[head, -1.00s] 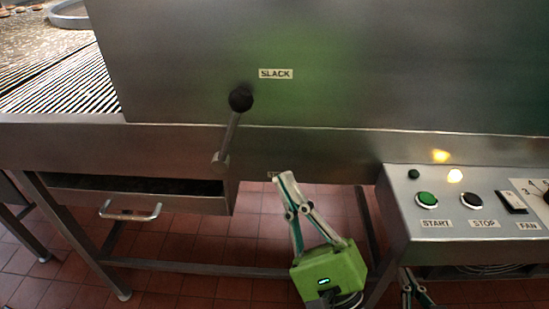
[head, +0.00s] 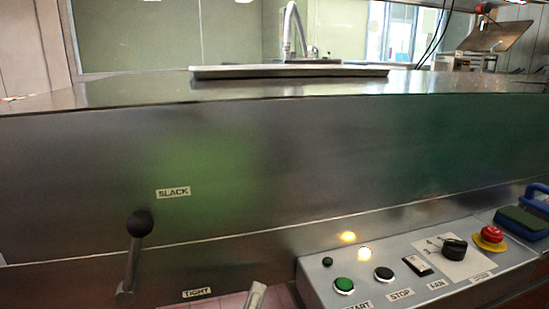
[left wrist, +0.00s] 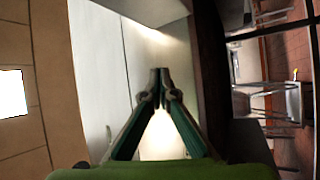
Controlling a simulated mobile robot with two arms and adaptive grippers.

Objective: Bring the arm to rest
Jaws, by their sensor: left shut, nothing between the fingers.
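My left gripper shows only as a pale fingertip (head: 256,296) at the bottom edge of the head view, just left of the control panel. In the left wrist view its two dark green fingers (left wrist: 160,78) meet at the tips, with nothing between them. The rest of the left arm is out of the head view. My right gripper is not in view. The black-knobbed lever (head: 139,224) stands upright on the metal machine front, left of and apart from the left gripper, its knob below the SLACK label (head: 173,192).
The control panel (head: 318,285) juts out at the lower right, with START, STOP and FAN controls and a red knob (head: 491,233). A blue-handled green block (head: 522,222) lies at its right end. The steel housing (head: 330,150) spans the view. A flat tray (head: 290,71) lies on top.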

